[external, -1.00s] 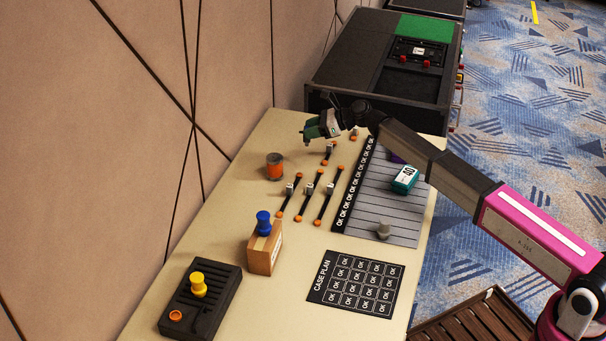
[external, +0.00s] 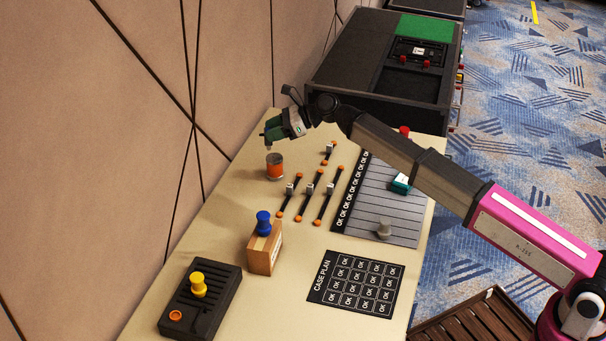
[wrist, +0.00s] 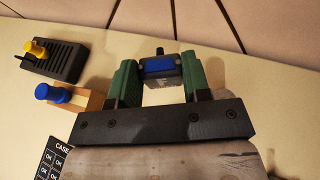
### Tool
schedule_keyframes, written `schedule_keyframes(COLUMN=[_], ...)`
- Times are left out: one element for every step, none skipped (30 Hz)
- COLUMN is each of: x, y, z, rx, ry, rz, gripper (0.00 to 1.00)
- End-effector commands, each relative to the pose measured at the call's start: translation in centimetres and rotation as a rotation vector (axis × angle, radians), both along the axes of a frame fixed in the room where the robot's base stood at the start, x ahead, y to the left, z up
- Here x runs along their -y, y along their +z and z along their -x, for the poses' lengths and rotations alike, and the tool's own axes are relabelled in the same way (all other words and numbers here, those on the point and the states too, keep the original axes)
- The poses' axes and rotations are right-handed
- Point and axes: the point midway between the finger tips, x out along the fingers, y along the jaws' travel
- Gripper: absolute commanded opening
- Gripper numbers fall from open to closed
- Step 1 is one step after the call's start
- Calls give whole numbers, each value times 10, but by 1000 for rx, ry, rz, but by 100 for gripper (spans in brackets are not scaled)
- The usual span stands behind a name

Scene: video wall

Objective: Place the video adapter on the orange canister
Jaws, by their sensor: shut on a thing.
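In the wrist view, my gripper (wrist: 160,85) is shut on the video adapter (wrist: 161,66), a small grey block with a blue connector face. The canister is hidden in the wrist view.
A wooden block with a blue knob (external: 264,243) and a black box with a yellow knob (external: 202,298) stand nearer on the table. Several short cables (external: 309,196) lie right of the canister, beside a grey ribbed mat (external: 372,215). The wall (external: 150,110) is close on the left.

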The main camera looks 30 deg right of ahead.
Motion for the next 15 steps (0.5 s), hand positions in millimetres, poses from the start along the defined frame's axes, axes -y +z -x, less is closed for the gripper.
schedule_keyframes(x=[-4,-5,-4,-2,0,4,8,11,15,19,23,27,30,34,38], y=[2,2,0,-2,-4,-9,-12,-16,-21,-25,-28,-32,-36,-40,-45], z=[1,0,-2,-5,-9,-15,-21,-26,-33,-38,-43,-49,-54,-59,-65], rx=[0,0,-1,-1,0,-2,-3,-3,-2,-2,-1,-1,-2,-3,-2], ry=[5,6,7,7,8,6,6,6,6,6,5,5,6,6,7], rz=[0,0,1,1,1,0,0,0,0,0,1,1,0,0,1], gripper=[21,21,21,21,21,21,21,21,21,21,21,21,21,21,21])
